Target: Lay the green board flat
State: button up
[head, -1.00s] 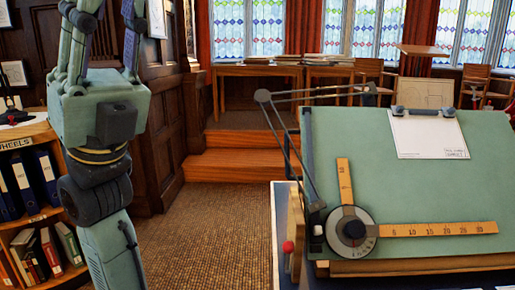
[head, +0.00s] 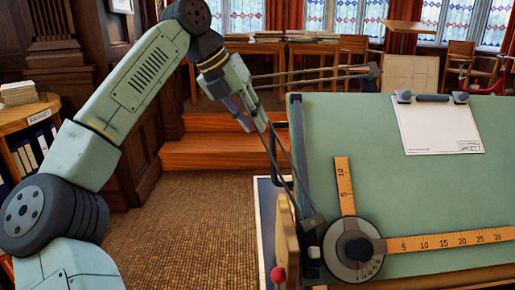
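The green board (head: 420,200) is a drafting board on the right of the head view. It is tilted, its far edge higher than its near edge. A dark handle (head: 272,145) shows at its left edge. A red knob (head: 279,274) sits low on the left, by a wooden side panel (head: 287,240). My gripper (head: 250,122) points down just left of the board's upper left corner, close to the handle. I cannot tell whether it touches anything. Its fingertips are small and partly lost against the drafting arm's rods, so their opening is unclear.
A drafting machine with a round dial (head: 354,250) and wooden rulers lies on the board. A white sheet (head: 437,125) is clipped near the top. A bookshelf (head: 35,140) stands at left, wooden steps (head: 210,152) behind. The carpet (head: 190,225) between is clear.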

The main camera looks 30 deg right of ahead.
aim_at(272, 149)
jog(key=x, duration=1)
jog(key=shift+s+d+f+p, duration=0.2)
jog(key=shift+p, duration=0.1)
jog(key=shift+c, duration=0.5)
grip_shut()
